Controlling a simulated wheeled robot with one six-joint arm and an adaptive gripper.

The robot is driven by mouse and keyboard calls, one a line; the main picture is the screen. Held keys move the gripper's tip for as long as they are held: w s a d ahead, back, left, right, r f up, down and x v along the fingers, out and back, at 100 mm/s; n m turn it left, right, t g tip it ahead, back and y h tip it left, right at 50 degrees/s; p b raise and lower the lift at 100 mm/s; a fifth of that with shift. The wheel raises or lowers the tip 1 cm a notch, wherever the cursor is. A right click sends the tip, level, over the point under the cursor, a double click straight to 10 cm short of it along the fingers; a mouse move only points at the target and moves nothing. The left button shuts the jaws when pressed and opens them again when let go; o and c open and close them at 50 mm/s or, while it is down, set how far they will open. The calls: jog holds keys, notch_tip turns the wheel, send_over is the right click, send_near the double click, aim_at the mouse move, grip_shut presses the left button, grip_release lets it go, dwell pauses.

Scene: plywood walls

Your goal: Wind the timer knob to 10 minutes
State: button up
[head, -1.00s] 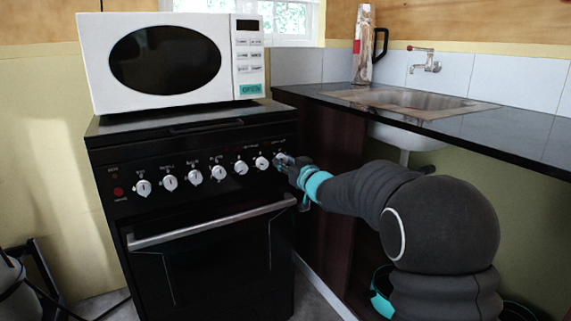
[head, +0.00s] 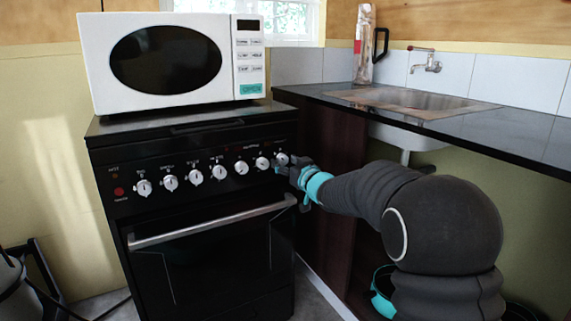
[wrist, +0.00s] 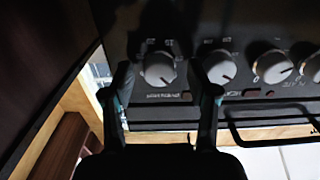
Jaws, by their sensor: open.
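The timer knob, white and round, is the rightmost knob (head: 282,159) on the black stove's control panel in the head view. In the wrist view the same knob (wrist: 159,69) shows between my two fingers. My gripper (head: 291,169) is open just in front of it and a little to its lower right in the head view. In the wrist view my gripper (wrist: 158,78) has one finger on each side of the knob, with visible gaps, holding nothing. The knob's marks and small print are too dark and blurred to read.
Other white knobs (head: 195,176) line the panel to the left. The oven door handle (head: 210,222) runs below them. A white microwave (head: 170,62) stands on the stove. A black counter (head: 480,128) with a sink and dark cabinet side lies close on the right.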

jog(key=v, duration=1.1)
jog(key=shift+s+d, duration=0.2)
jog(key=shift+s, duration=0.1)
